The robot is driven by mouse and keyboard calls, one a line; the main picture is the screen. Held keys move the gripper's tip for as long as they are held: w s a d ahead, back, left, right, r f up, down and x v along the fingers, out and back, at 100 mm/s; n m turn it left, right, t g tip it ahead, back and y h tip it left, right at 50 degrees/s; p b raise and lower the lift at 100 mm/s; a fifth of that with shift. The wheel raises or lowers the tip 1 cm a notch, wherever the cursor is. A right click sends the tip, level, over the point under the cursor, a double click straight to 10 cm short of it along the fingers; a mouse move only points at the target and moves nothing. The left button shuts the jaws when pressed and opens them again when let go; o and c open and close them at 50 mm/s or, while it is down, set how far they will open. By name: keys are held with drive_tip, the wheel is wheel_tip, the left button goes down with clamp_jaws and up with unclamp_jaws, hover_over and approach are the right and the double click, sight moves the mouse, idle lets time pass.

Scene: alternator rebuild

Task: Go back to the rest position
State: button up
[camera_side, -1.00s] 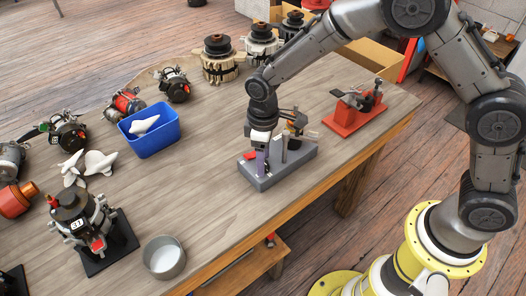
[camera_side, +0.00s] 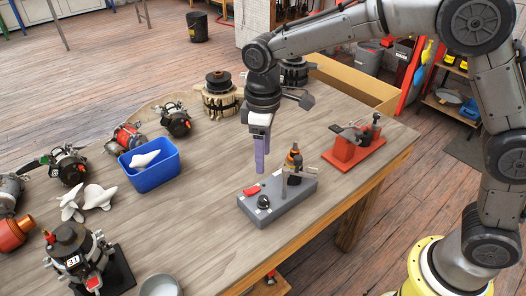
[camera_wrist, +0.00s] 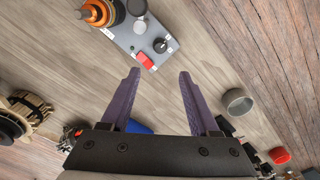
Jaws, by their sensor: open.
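My gripper (camera_side: 262,158) hangs above the workbench, its purple fingers pointing down. In the wrist view my gripper (camera_wrist: 158,80) has its two fingers spread apart, with only bare table between them. The grey fixture block (camera_side: 268,205) stands on the table below and just in front of the fingers, apart from them. It carries a red piece, a black knob and an upright tool with an orange part. The block also shows at the top of the wrist view (camera_wrist: 128,40).
A blue bin (camera_side: 150,176) with a white piece stands left of my gripper. A red vise-like stand (camera_side: 352,152) is to the right. A grey round cup (camera_side: 160,286) sits at the front edge. Several alternators line the left and back. The table between bin and block is clear.

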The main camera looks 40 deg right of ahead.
drive_tip(key=s+d+r+m+t, duration=0.3)
drive_tip(key=s+d+r+t, duration=0.1)
drive_tip(key=s+d+r, duration=0.75)
drive_tip(key=s+d+f+m, duration=0.2)
drive_tip(key=s, duration=0.4)
drive_tip(key=s+d+f+m+t, duration=0.1)
drive_tip(key=s+d+m, duration=0.2)
drive_tip(key=s, duration=0.4)
drive_tip(key=shift+s+d+f+t, duration=0.15)
drive_tip(key=shift+f+t, duration=0.15)
drive_tip(key=shift+f, duration=0.1)
